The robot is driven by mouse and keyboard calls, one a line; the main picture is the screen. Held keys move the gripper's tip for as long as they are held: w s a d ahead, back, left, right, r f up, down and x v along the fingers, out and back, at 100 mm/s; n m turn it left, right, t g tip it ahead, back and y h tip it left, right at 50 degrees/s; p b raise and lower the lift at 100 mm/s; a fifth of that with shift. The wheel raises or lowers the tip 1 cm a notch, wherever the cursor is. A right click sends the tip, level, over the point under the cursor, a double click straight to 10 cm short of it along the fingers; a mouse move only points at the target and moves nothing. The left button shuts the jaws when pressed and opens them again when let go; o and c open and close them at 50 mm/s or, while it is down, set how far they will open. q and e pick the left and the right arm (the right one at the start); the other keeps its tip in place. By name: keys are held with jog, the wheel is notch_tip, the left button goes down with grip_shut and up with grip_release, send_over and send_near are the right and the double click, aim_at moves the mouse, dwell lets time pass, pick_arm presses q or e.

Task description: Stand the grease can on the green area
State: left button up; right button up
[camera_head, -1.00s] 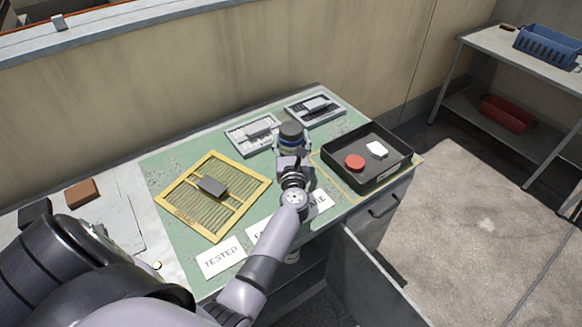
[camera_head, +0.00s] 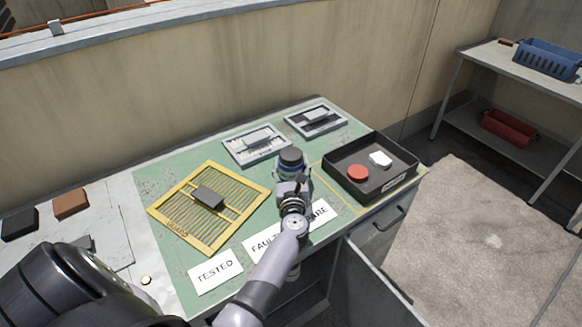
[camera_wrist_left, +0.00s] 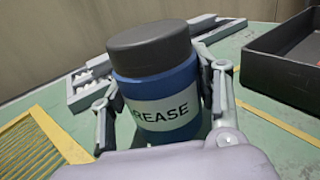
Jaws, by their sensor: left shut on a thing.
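The grease can (camera_wrist_left: 155,85) is blue with a dark grey lid and a white label reading "REASE". In the head view the can (camera_head: 291,160) is upright over the green area (camera_head: 158,180) of the bench, between the yellow guard and the black tray. My left gripper (camera_wrist_left: 165,105) is shut on the can, one finger on each side of it. In the head view my left gripper (camera_head: 291,180) hides the can's lower part. I cannot tell whether the can's base touches the green surface. My right gripper is not in view.
A yellow slatted guard (camera_head: 178,217) lies left of the can. A black tray (camera_head: 343,178) with a red disc (camera_head: 357,172) and a white piece (camera_head: 380,159) stands right. Two grey frames (camera_head: 240,158) (camera_head: 300,124) lie behind. Label cards, one reading TESTED (camera_head: 215,271), lie in front.

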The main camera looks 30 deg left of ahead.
aim_at(292, 174)
pick_arm(q)
jog(key=o, duration=1.4)
jog(key=shift+o, duration=0.2)
jog(key=shift+r+p, duration=0.15)
jog(key=shift+p, duration=0.15)
jog(key=v, duration=0.6)
jog(key=shift+s+d, duration=0.1)
jog(key=shift+d, duration=0.1)
jog(key=shift+s+d+b, duration=0.3)
jog(key=shift+s, duration=0.2)
